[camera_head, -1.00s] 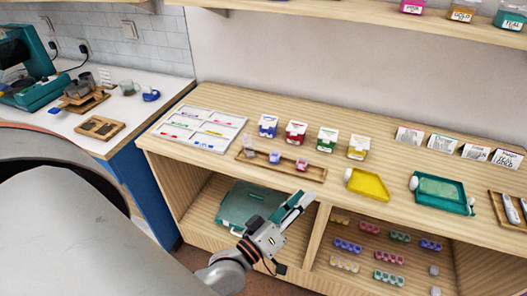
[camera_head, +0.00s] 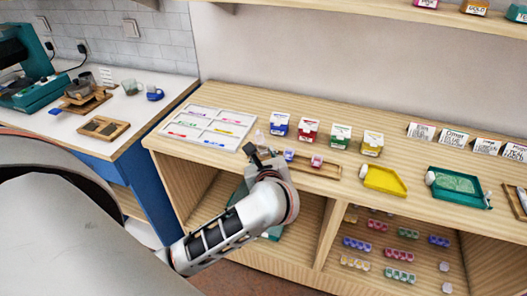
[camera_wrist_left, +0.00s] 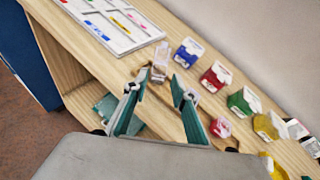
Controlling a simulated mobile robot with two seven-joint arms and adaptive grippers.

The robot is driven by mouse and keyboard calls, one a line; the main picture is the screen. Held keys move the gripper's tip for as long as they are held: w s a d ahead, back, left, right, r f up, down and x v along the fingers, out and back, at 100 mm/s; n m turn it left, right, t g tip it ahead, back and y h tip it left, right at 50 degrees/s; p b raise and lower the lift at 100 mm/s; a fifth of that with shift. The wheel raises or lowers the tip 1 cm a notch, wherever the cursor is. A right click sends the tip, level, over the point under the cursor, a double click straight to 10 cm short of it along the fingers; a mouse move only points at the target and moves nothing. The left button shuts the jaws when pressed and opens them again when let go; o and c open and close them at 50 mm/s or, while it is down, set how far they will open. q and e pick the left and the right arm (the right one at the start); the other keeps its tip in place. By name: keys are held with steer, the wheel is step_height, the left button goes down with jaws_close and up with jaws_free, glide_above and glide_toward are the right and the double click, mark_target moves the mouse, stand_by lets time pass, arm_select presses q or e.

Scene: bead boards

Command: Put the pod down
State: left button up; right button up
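A wooden tray (camera_head: 328,173) on the counter holds small pods. A clear pod (camera_head: 259,137) is at its left end, with a purple pod (camera_head: 289,155) and a pink pod (camera_head: 317,161) to the right. My left gripper (camera_head: 260,152) is at the tray's left part, in front of the clear pod. In the left wrist view its fingers (camera_wrist_left: 156,88) are apart with nothing seen held between them. The clear pod (camera_wrist_left: 159,66) lies beyond the fingertips and the pink pod (camera_wrist_left: 220,127) is right of the right finger. The purple pod is mostly hidden there. My right gripper is out of view.
Behind the tray stand blue (camera_head: 279,125), red (camera_head: 308,130), green (camera_head: 340,137) and yellow (camera_head: 372,143) boxes. A white sectioned board (camera_head: 238,138) lies left. A yellow tray (camera_head: 385,180) and teal tray (camera_head: 458,187) lie right. Shelves below hold coloured pod rows.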

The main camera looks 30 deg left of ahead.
mark_target(262, 145)
arm_select(q)
steer(key=x, duration=0.7)
steer(key=shift+w+f, duration=0.1)
steer(key=shift+f, duration=0.15)
steer(key=c, duration=0.5)
steer(key=shift+r, duration=0.1)
steer(key=shift+c, duration=0.2)
step_height(262, 145, up, 20)
steer(key=p, duration=0.2)
steer(key=s+d+f+m+t+h, duration=0.1)
steer(key=s+d+f, duration=0.7)
steer(key=s+d, duration=0.3)
steer(key=shift+s+d+m+h, duration=0.3)
steer(key=shift+s+m, duration=0.1)
steer(key=shift+s, duration=0.05)
